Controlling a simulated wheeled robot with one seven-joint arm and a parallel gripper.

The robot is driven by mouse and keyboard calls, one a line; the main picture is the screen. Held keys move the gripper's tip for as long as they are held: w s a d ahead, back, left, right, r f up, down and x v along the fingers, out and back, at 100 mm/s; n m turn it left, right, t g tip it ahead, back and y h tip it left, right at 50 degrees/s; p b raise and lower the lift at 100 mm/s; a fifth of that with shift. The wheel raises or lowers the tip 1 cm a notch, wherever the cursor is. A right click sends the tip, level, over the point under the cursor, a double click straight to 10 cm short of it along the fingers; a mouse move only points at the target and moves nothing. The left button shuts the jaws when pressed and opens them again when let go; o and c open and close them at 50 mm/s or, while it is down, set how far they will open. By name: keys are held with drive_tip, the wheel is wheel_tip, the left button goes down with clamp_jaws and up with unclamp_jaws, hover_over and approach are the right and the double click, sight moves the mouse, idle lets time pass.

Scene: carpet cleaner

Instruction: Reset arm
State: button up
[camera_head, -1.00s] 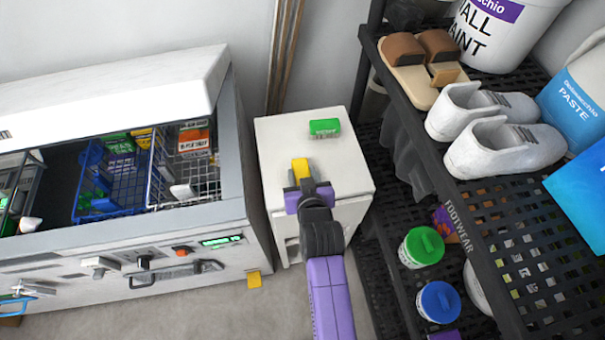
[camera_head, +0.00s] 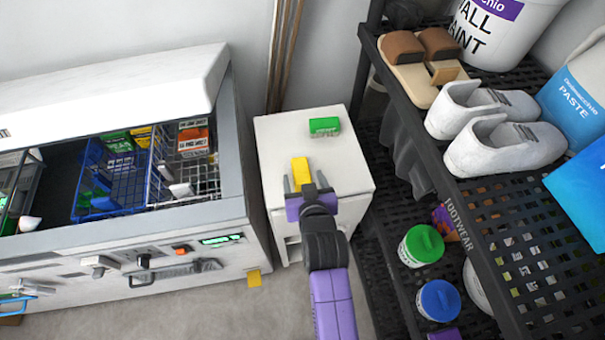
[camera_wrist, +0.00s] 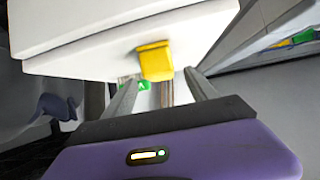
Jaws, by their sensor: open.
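My gripper (camera_head: 305,188) is over the front part of the white cabinet top, its two fingers spread apart. In the wrist view my gripper (camera_wrist: 158,95) shows its fingers apart with a gap between them. A yellow block (camera_head: 300,170) stands on the cabinet at the fingertips, and it also shows in the wrist view (camera_wrist: 155,60). Nothing is clearly gripped. A green box (camera_head: 324,126) lies farther back on the cabinet (camera_head: 350,170).
A white chest freezer (camera_head: 110,80) with wire baskets stands open at the left. A black shelf rack (camera_head: 500,215) with slippers (camera_head: 500,140), a paint bucket (camera_head: 500,30) and lidded jars stands close on the right. Grey floor is free in front of the freezer.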

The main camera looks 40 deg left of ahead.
drive_tip(key=v, duration=0.4)
drive_tip(key=shift+s+d+r, duration=0.1)
drive_tip(key=shift+d, duration=0.1)
drive_tip(key=shift+s+d+r, duration=0.15)
wheel_tip(320, 180, up, 6)
drive_tip(key=t+y, duration=0.2)
drive_tip(key=s+d+r+m+t+h, duration=0.1)
drive_tip(key=s+d+r+m+t, duration=0.15)
drive_tip(key=d, duration=0.75)
drive_tip(key=s+d+r+m+t+h, duration=0.1)
drive_tip(key=s+d+r+t, duration=0.15)
drive_tip(key=d, duration=0.85)
drive_tip(key=s+d+r+m+h, duration=0.2)
drive_tip(key=s+d+m+h, duration=0.4)
drive_tip(key=s+d, duration=1.3)
drive_tip(key=d+h, duration=0.1)
drive_tip(key=h, duration=0.1)
drive_tip(key=shift+s+r+h, duration=0.35)
drive_tip(key=shift+r+h, duration=0.05)
